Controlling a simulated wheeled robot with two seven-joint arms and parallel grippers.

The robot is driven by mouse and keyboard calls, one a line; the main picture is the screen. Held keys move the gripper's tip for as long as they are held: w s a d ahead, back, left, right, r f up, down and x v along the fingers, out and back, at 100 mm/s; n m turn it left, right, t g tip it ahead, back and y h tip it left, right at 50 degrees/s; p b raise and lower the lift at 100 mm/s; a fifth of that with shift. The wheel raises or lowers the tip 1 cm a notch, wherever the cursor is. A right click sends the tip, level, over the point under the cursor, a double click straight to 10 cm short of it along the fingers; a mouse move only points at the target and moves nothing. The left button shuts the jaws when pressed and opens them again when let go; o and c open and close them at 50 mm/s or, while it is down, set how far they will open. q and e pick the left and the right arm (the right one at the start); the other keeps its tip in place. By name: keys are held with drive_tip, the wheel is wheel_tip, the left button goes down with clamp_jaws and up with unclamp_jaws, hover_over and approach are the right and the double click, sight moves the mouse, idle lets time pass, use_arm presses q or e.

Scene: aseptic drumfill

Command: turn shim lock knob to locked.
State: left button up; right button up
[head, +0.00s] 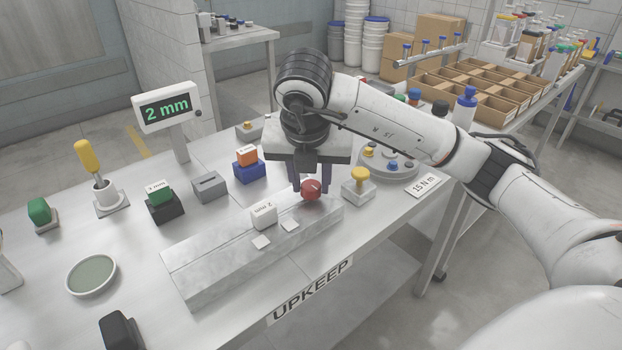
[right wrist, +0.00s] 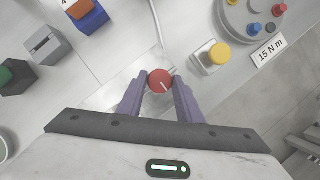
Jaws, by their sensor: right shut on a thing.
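The shim lock knob is a red round knob (head: 311,189) at the right end of a grey metal rail block (head: 215,262) on the bench. A white line marks its top, and it also shows in the right wrist view (right wrist: 159,82). My right gripper (right wrist: 160,88) is shut on the knob, with one purple finger on each side; it reaches down from above in the head view (head: 310,185). A white shim block (head: 264,215) labelled 2 mm stands on the rail left of the knob. My left gripper is not in view.
A yellow-topped knob on a base (head: 358,184) stands close right of the rail. A display (head: 167,108) reads 2 mm. Orange-and-blue (head: 248,165), grey (head: 209,187) and green-and-black blocks (head: 162,202) stand behind the rail. A shallow dish (head: 91,275) lies left.

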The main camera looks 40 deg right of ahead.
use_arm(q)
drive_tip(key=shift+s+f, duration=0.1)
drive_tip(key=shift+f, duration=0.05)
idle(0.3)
use_arm(e)
drive_tip(key=o, duration=1)
drive_tip(key=shift+a+r, duration=0.1)
drive_tip(key=shift+r, duration=0.35)
use_arm(q)
drive_tip(key=p, duration=0.1)
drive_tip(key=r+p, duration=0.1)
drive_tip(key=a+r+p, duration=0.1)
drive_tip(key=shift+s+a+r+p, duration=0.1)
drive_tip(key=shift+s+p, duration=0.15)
drive_tip(key=shift+p, duration=0.05)
use_arm(e)
drive_tip(key=v, duration=0.9)
drive_tip(key=shift+s+a+r, duration=0.1)
drive_tip(key=shift+s+r, duration=0.05)
drive_tip(key=shift+s, duration=0.05)
